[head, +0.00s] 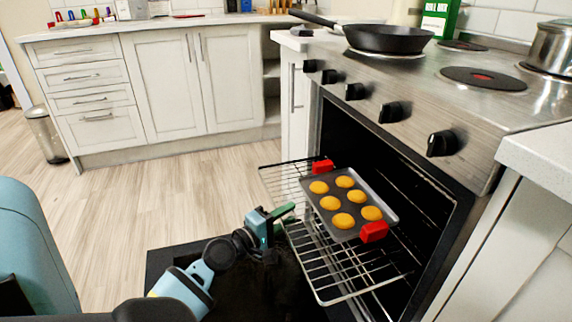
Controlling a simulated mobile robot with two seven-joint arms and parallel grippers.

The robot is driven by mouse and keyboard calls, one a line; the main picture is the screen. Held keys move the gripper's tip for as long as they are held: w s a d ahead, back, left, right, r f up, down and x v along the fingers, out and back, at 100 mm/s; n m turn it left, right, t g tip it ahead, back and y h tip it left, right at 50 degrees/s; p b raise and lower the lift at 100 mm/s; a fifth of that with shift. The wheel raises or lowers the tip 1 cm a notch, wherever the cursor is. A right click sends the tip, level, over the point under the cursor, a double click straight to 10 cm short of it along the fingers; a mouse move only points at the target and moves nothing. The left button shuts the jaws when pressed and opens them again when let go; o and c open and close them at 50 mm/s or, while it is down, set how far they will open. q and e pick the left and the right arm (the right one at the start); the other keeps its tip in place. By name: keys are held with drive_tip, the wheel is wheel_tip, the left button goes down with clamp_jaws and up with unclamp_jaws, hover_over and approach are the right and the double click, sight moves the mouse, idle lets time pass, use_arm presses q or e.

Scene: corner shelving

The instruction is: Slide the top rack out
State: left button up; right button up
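The oven (420,185) stands open, its dark door (165,262) lowered at the bottom of the view. A wire rack (335,268) sticks well out of the oven opening. It carries a grey baking tray (345,234) with red grips at two ends and several round yellow-orange pieces on it. My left gripper (286,212) is at the rack's front edge, left of the tray, its green fingers overlapping the edge in the picture. I cannot tell whether the fingers are closed on the wire. My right gripper is not in view.
A black frying pan (388,38) and a steel pot (552,46) stand on the stovetop above. Black knobs (443,143) line the oven front. White cabinets (165,82) and a bin (45,133) stand across the room. The wooden floor (170,190) between is clear.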

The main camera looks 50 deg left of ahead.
use_arm(q)
drive_tip(key=s, duration=0.7)
drive_tip(key=shift+s+b, duration=0.3)
drive_tip(key=shift+b, duration=0.1)
drive_tip(key=shift+s, duration=0.1)
